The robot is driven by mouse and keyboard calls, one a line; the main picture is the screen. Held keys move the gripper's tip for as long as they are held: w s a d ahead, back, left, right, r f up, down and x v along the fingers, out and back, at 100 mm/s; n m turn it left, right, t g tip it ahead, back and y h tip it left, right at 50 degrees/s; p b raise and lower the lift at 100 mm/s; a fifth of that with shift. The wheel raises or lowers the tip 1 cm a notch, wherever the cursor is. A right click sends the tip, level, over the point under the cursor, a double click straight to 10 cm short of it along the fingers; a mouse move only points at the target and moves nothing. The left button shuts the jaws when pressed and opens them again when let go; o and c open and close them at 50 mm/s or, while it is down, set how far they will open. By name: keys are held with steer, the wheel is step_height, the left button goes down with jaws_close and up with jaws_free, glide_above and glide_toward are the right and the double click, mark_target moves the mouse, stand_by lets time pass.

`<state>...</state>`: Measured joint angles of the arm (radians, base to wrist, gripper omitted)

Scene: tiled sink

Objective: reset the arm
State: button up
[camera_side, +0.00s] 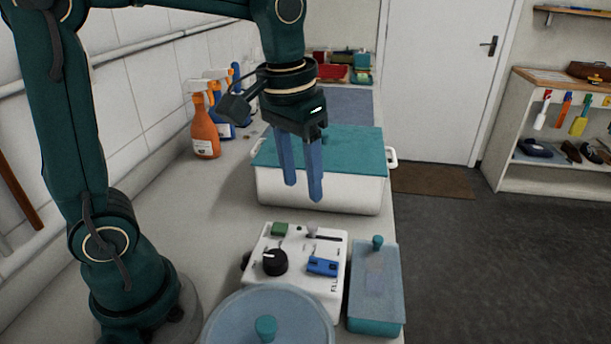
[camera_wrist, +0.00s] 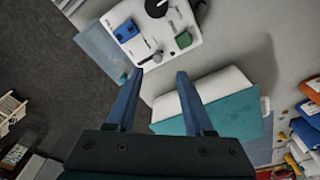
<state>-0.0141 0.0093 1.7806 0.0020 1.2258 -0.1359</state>
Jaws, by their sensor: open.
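My gripper (camera_side: 302,190) points down with its two blue fingers apart and nothing between them. In the side view it hangs in front of a white tub with a teal lid (camera_side: 340,145). In the wrist view my gripper (camera_wrist: 160,90) shows its fingers spread, with bare counter and the tub's white wall (camera_wrist: 205,88) between and beyond them. A white control box (camera_side: 295,265) with a black knob, a green button and a blue switch stands nearer the side camera; it also shows in the wrist view (camera_wrist: 150,50).
An orange spray bottle (camera_side: 204,130) and other bottles stand along the tiled wall. A shelf (camera_side: 550,130) is across the floor. Some counter is bare left of the tub.

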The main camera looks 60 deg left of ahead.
steer(key=s+f+m+t, duration=0.1)
steer(key=s+t, duration=0.3)
steer(key=s, duration=0.5)
steer(key=shift+d+f+m, duration=0.15)
steer(key=shift+m, duration=0.25)
